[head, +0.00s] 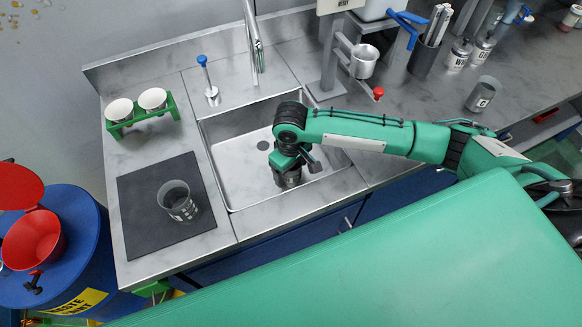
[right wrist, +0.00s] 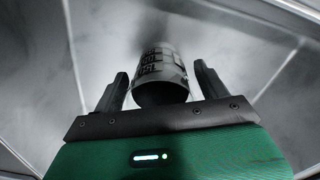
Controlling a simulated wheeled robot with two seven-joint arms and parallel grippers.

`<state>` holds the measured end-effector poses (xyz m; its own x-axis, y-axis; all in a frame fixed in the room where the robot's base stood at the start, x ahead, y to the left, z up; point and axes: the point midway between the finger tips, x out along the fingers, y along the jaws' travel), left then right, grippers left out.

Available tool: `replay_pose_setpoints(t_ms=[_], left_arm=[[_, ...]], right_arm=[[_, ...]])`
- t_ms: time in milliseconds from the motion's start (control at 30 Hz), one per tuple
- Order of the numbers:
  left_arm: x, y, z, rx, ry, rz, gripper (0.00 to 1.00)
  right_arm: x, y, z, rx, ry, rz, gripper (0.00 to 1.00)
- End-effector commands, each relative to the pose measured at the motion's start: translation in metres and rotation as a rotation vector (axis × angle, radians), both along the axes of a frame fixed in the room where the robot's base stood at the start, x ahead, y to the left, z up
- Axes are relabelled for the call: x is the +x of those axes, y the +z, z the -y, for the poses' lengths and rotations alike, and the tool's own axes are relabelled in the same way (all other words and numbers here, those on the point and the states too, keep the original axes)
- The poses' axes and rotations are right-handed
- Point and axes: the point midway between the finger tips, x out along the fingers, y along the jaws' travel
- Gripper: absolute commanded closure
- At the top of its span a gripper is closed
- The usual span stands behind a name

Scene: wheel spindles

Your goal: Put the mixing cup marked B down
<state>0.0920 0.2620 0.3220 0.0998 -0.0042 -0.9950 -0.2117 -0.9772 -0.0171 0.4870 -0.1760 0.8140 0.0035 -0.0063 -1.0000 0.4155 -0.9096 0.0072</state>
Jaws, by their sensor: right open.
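A dark grey mixing cup (head: 291,180) is inside the steel sink (head: 226,126), under my right gripper (head: 292,168). The fingers are open, with a gap showing beside the cup. A third grey cup (head: 483,95) with a label stands on the right counter. My left gripper is out of view.
A green rack (head: 143,117) with two white cups stands behind the mat. A blue-topped tool (head: 208,80) and the tap (head: 254,40) are behind the sink. A metal pot (head: 364,62) on a stand is at the back right. A blue waste drum (head: 75,235) is at the left.

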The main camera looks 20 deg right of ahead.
Motion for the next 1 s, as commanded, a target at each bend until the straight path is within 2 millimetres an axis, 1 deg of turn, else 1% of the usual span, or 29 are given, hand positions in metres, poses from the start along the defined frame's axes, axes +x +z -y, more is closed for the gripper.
replay_pose_setpoints(t_ms=[67, 167, 267, 400, 600, 700, 800, 1000], left_arm=[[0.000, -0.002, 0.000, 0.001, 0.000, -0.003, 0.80], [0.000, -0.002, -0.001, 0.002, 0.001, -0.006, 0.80], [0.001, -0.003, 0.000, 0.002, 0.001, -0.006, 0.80], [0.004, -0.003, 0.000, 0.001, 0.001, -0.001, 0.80], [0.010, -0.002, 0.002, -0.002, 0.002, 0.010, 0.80], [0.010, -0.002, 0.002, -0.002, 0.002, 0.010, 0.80], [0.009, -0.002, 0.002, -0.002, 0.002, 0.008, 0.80], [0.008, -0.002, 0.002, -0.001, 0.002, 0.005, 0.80]], right_arm=[[0.000, 0.004, 0.000, 0.000, 0.001, 0.001, 0.25], [0.001, 0.016, 0.000, 0.001, 0.001, 0.003, 0.25], [0.001, 0.036, 0.000, 0.002, 0.001, 0.004, 0.25], [0.001, 0.068, -0.001, 0.001, 0.001, 0.004, 0.25], [0.001, 0.105, -0.001, 0.001, 0.000, 0.003, 0.25], [0.000, 0.115, -0.001, 0.002, 0.000, 0.001, 0.25], [0.000, 0.121, -0.001, 0.000, 0.000, 0.000, 0.25], [0.000, 0.122, -0.001, 0.000, 0.000, 0.000, 0.25]])
